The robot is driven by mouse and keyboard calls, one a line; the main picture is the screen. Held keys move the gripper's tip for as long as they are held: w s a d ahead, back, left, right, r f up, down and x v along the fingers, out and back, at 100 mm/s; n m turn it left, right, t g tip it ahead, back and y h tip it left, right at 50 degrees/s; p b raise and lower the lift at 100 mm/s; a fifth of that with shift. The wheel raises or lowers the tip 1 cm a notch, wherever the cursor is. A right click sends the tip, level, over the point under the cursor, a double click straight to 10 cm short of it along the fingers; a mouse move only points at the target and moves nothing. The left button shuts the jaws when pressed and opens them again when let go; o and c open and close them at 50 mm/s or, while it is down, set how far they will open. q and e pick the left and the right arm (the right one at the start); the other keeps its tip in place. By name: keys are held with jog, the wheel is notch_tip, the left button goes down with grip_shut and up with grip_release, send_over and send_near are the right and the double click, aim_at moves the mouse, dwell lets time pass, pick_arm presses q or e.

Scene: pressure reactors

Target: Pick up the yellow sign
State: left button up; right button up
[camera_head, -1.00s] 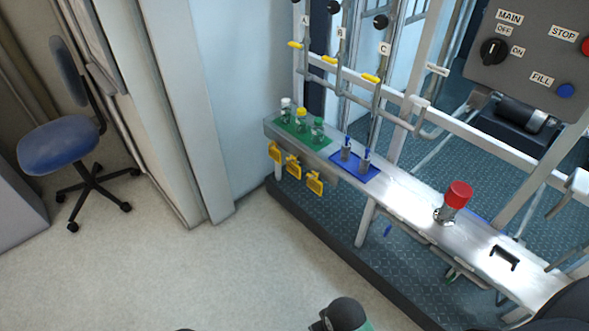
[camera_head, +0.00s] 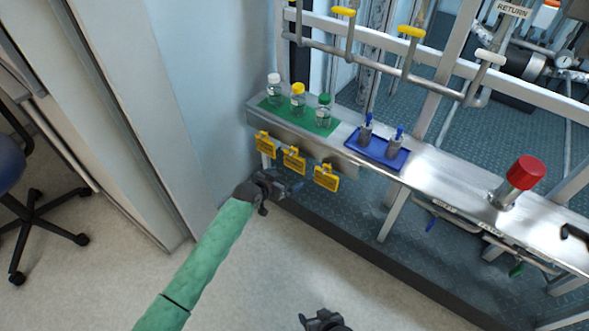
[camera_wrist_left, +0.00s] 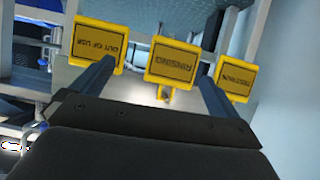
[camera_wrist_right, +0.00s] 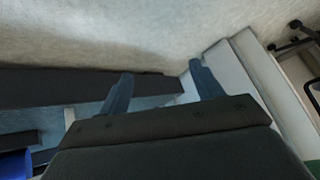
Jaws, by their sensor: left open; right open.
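Three yellow signs hang in a row on the front of the metal bench: a left one (camera_head: 265,143), a middle one (camera_head: 293,160) and a right one (camera_head: 326,178). In the left wrist view their lettering is upside down: "OUT OF USE" (camera_wrist_left: 99,43), "RINSING" (camera_wrist_left: 173,63) and "TEST RUN" (camera_wrist_left: 235,82). My left gripper (camera_head: 287,182) is open and empty, just in front of and below the signs. In its wrist view the RINSING sign shows between the fingers (camera_wrist_left: 155,75). My right gripper (camera_head: 322,318) is open and empty, low over the floor.
The bench (camera_head: 440,182) carries a green mat (camera_head: 320,131) with three capped bottles and a blue tray (camera_head: 388,164) with two blue-topped vessels. A red-topped valve (camera_head: 522,174) stands farther right. A dark floor rail (camera_head: 350,245) runs below. The floor in front is clear.

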aim_at(293, 160)
pick_arm(q)
jog(key=shift+t, duration=0.4)
jog(key=shift+w+d+f+b, duration=0.2)
jog(key=shift+w+d+f, duration=0.3)
jog(key=shift+w, duration=1.2)
jog(key=shift+w+d+f+b, duration=0.25)
jog(key=shift+w+d, duration=0.5)
jog(key=shift+w, duration=0.95)
jog(key=shift+w+d+f+b, duration=0.15)
jog(key=shift+w+d+f, duration=0.35)
jog(key=shift+w, duration=1.2)
pick_arm(e)
jog(key=shift+s+a+f+t, duration=0.15)
jog(key=shift+a+f, duration=0.05)
jog(key=shift+f, duration=0.6)
jog(key=shift+s+a+f+t, duration=0.1)
jog(key=shift+a+f+t, duration=0.1)
jog(key=shift+f, duration=0.55)
pick_arm(q)
jog(key=shift+d+r, duration=0.1)
jog(key=shift+r, duration=0.1)
jog(key=c, duration=0.7)
jog(key=shift+c, duration=0.2)
